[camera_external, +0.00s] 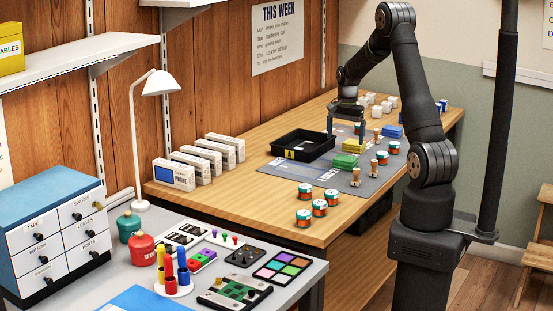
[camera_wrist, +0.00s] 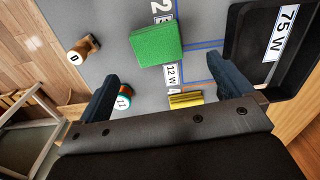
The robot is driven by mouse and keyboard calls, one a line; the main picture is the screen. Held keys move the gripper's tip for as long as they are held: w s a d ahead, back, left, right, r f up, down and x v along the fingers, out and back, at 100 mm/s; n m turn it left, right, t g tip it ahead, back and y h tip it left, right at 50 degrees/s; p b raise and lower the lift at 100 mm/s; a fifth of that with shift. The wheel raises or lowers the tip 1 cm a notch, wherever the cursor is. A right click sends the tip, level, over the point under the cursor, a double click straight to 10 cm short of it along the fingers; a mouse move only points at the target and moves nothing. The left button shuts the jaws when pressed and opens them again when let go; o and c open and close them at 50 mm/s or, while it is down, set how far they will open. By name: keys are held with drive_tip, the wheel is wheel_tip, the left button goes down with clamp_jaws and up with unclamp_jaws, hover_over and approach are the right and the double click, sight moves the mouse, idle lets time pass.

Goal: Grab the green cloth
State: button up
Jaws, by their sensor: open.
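The green cloth (camera_external: 344,161) is a flat folded block lying on the grey mat (camera_external: 310,173), in front of the yellow cloth (camera_external: 353,146). In the wrist view the green cloth (camera_wrist: 157,44) lies near the top middle, past the fingertips and roughly centred between them. My gripper (camera_external: 346,134) points down above the mat, behind the green cloth and apart from it. In the wrist view my gripper (camera_wrist: 171,78) has its two fingers wide apart with nothing held. The yellow cloth (camera_wrist: 186,99) shows below, partly between the fingers.
A black tray (camera_external: 302,136) marked 75 W stands left of the cloths; its wall is beside the right finger in the wrist view. A cork-like peg (camera_wrist: 84,48) and a banded jar (camera_wrist: 123,98) stand to the left there. A blue cloth (camera_external: 393,132) lies farther back.

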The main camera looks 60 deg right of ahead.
hover_over(345, 158)
wheel_tip(345, 158, down, 4)
drive_tip(key=shift+w+f, duration=0.1)
wheel_tip(345, 158, down, 5)
drive_tip(key=shift+d+f, duration=0.1)
drive_tip(key=shift+d, duration=0.05)
drive_tip(key=c, duration=1)
